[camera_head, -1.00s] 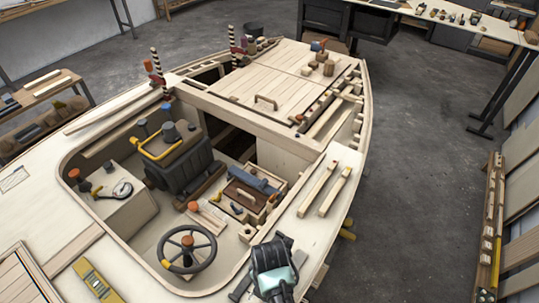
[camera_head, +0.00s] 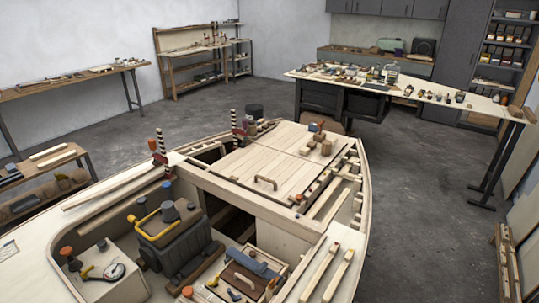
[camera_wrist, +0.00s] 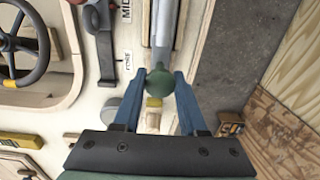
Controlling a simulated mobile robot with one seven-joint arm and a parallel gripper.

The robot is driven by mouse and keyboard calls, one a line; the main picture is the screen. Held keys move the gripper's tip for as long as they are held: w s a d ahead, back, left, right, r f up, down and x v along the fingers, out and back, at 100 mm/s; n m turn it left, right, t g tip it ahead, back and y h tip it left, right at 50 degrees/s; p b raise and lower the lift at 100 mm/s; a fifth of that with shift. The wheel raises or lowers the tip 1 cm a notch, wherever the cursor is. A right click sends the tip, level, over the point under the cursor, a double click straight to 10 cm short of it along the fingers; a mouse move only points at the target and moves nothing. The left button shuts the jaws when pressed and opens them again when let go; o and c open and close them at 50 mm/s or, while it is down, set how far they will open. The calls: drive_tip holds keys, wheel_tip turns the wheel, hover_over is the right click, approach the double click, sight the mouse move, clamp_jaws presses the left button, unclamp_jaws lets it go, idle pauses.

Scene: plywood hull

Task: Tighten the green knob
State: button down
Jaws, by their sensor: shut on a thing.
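The green knob (camera_wrist: 161,86) shows in the wrist view as a rounded dark green head at the lower end of a grey bar. My gripper (camera_wrist: 160,75) has its two blue fingers on either side of the knob, shut on it. The knob's underside and what it is seated in are hidden. In the head view neither the knob nor my gripper shows.
In the wrist view a dark strap-like fitting (camera_wrist: 104,45) lies left of the knob beside the labels "FORE" and "MID". A steering wheel (camera_wrist: 25,45) is at upper left. Grey floor (camera_wrist: 222,60) lies to the right, past the hull's edge.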

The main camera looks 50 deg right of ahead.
drive_tip(key=shift+m, duration=0.3)
